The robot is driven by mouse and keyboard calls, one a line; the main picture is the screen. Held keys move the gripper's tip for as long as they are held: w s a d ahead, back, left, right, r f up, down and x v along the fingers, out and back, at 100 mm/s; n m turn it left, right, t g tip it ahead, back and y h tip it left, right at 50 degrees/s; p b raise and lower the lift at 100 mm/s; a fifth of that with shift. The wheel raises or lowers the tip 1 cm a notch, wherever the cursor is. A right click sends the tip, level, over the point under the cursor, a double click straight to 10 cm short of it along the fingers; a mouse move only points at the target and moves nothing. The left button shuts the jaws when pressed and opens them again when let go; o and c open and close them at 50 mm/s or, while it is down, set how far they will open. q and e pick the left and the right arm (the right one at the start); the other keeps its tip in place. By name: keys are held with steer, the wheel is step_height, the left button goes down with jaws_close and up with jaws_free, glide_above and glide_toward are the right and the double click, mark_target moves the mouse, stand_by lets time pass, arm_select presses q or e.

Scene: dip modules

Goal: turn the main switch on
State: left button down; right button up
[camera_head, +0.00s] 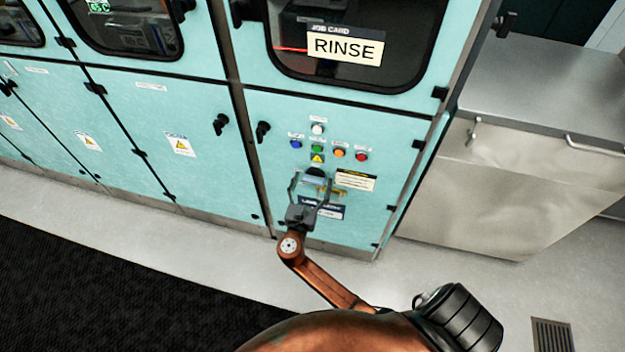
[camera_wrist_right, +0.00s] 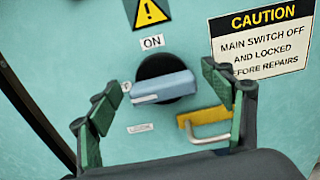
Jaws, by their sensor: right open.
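The main switch (camera_wrist_right: 165,86) is a black round dial with a grey-blue handle that lies nearly level, under an "ON" label (camera_wrist_right: 152,41). Another label at the handle's left end is mostly hidden, with only an "F" legible. In the head view the switch (camera_head: 315,172) sits low on the teal cabinet, partly behind my right gripper (camera_head: 312,186). In the wrist view my right gripper (camera_wrist_right: 162,94) is open, its fingers on either side of the handle; contact cannot be told. My left gripper is not in view.
A yellow padlock-like part with a metal loop (camera_wrist_right: 206,124) is right below the switch, close to the right finger. A caution sign (camera_wrist_right: 262,42) is at upper right. Several coloured buttons (camera_head: 318,149) are above the switch. A steel counter (camera_head: 520,170) stands at the right.

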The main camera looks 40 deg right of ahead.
steer(key=shift+w+d, duration=0.35)
steer(key=shift+d, duration=0.1)
steer(key=c, duration=1.2)
